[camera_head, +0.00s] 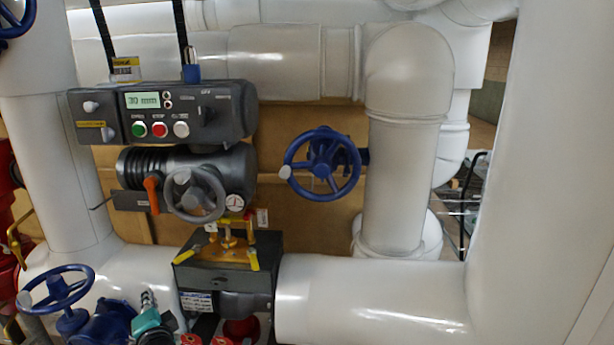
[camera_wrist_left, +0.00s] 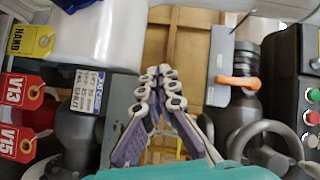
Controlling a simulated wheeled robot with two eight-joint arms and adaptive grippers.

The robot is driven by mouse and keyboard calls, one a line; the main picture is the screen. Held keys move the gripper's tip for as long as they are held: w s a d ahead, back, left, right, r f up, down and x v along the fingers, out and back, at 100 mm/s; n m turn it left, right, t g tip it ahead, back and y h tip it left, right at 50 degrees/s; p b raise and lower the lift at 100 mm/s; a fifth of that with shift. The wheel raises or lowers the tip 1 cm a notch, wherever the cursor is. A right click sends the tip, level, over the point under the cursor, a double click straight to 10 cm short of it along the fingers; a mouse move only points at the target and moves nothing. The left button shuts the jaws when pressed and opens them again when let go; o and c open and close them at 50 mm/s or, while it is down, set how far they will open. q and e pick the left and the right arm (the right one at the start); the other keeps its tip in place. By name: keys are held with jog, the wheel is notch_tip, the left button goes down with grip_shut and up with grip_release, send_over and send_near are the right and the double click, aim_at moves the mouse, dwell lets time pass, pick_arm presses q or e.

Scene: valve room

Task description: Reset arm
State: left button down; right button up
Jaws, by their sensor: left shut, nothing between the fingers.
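My left gripper (camera_head: 148,298) shows at the bottom left of the head view, partly cut off, with a teal wrist part below it. In the left wrist view its pale and purple fingers (camera_wrist_left: 160,88) are together and hold nothing. The gripper is beside a blue handwheel valve (camera_head: 57,289) and left of a dark valve box (camera_head: 228,265) with yellow handles. I cannot tell from the head view exactly how far it is from them. My right gripper is in neither view.
A grey control panel (camera_head: 160,112) reads 30 mm, above a grey handwheel (camera_head: 195,195) and an orange lever (camera_head: 152,195). A blue handwheel (camera_head: 321,164) stands out at the middle. A thick white pipe (camera_head: 375,300) runs below. Red V13 (camera_wrist_left: 22,92) and V15 (camera_wrist_left: 18,142) tags hang at left.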

pick_arm(q)
jog(key=s+d+f+n+g+h, duration=0.3)
jog(key=s+d+f+h, duration=0.1)
jog(key=s+d, duration=0.6)
jog(key=s+d+f+n+g+h, duration=0.3)
jog(key=s+d, duration=0.6)
jog(key=d, duration=0.3)
notch_tip(320, 180, down, 4)
jog(key=n+h, duration=0.1)
jog(key=h, duration=0.1)
jog(key=shift+s+d+n+g+h, duration=0.25)
jog(key=shift+s+n+g+h, duration=0.05)
jog(key=shift+s+g, duration=0.1)
jog(key=shift+w+r, duration=0.1)
jog(key=shift+r, duration=0.05)
